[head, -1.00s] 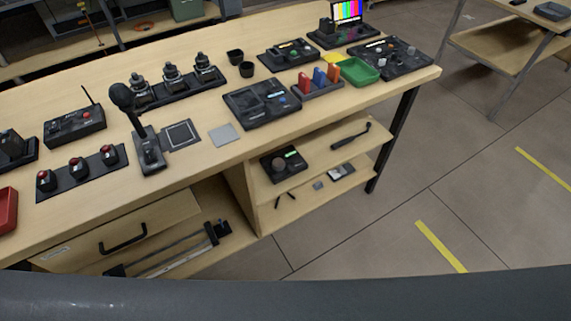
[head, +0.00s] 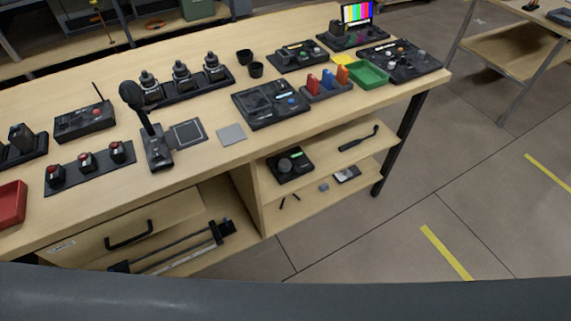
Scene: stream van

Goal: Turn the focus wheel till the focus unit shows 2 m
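A dark unit (head: 290,166) with a round dark wheel and a small lit green display lies on the upper shelf under the bench. It looks like the focus unit, but its display is too small to read. Other dark panels with knobs stand on the bench top, one with a small lit display (head: 271,107) near the middle and one at the back (head: 297,56). Neither of my grippers is in view, and nothing visible touches the units.
The wooden bench (head: 215,155) holds a microphone (head: 132,95), a green tray (head: 367,73), a red tray (head: 10,203) and a colour-bar screen (head: 357,13). A black handle (head: 358,138) lies on the upper shelf. The floor (head: 400,215) at the right is clear.

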